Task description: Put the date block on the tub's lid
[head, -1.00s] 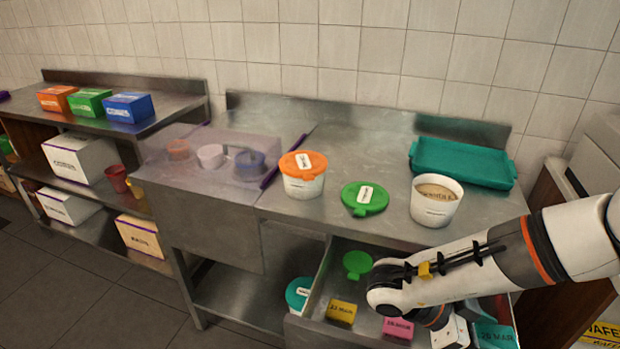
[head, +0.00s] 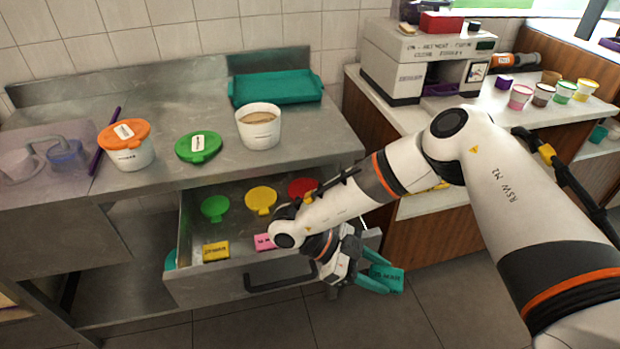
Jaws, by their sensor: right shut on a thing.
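My right gripper (head: 372,273) is shut on a teal date block (head: 390,278) with dark lettering. It holds the block in the air, to the right of the open drawer and above the floor. A white tub with an orange lid (head: 124,134) stands on the steel counter, with a white label on the lid. A green lid (head: 198,147) with a white label lies flat on the counter beside it. An open white tub (head: 259,127) with pale brown contents stands to the right of the green lid. My left gripper is out of view.
The open drawer (head: 224,277) holds a yellow block (head: 215,251), a pink block (head: 264,241), and green, yellow and red round items. A teal tray (head: 276,89) lies at the counter's back. A machine (head: 428,60) and several cups stand on the right-hand counter.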

